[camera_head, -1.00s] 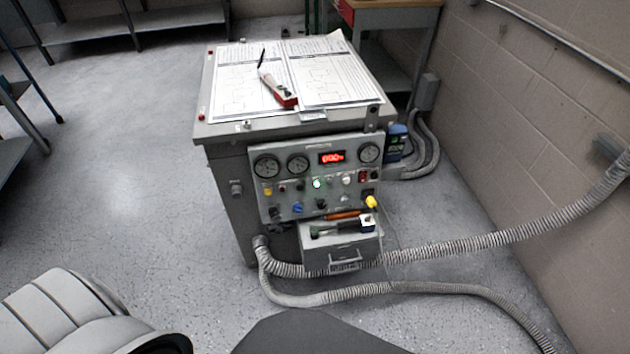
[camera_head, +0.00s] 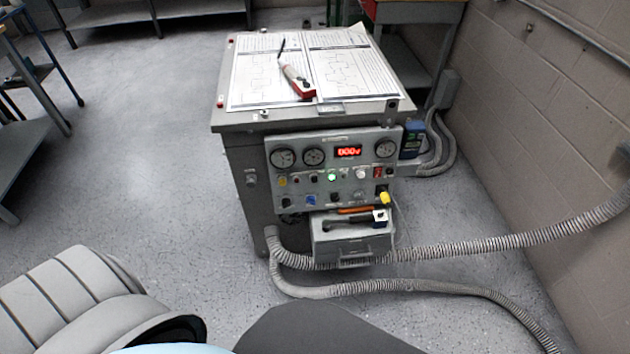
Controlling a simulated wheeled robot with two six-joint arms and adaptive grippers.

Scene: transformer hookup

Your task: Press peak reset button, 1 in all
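The control panel (camera_head: 334,160) is on the front of a grey transformer cabinet (camera_head: 243,165). It carries round dials (camera_head: 284,158), a red digital display (camera_head: 348,151), a lit green light (camera_head: 331,176), and rows of small coloured buttons and knobs. A yellow button (camera_head: 282,182), a blue knob (camera_head: 310,200), a white button (camera_head: 360,173) and a yellow plug (camera_head: 384,197) show. The labels are too small to read, so I cannot tell which is the peak reset button. Neither gripper is in view.
Printed diagrams (camera_head: 350,72) and a red-and-white tool (camera_head: 298,82) lie on the cabinet top. Below the panel a small drawer box (camera_head: 345,244) holds tools. Corrugated conduits (camera_head: 470,246) cross the floor at right by a block wall (camera_head: 570,110).

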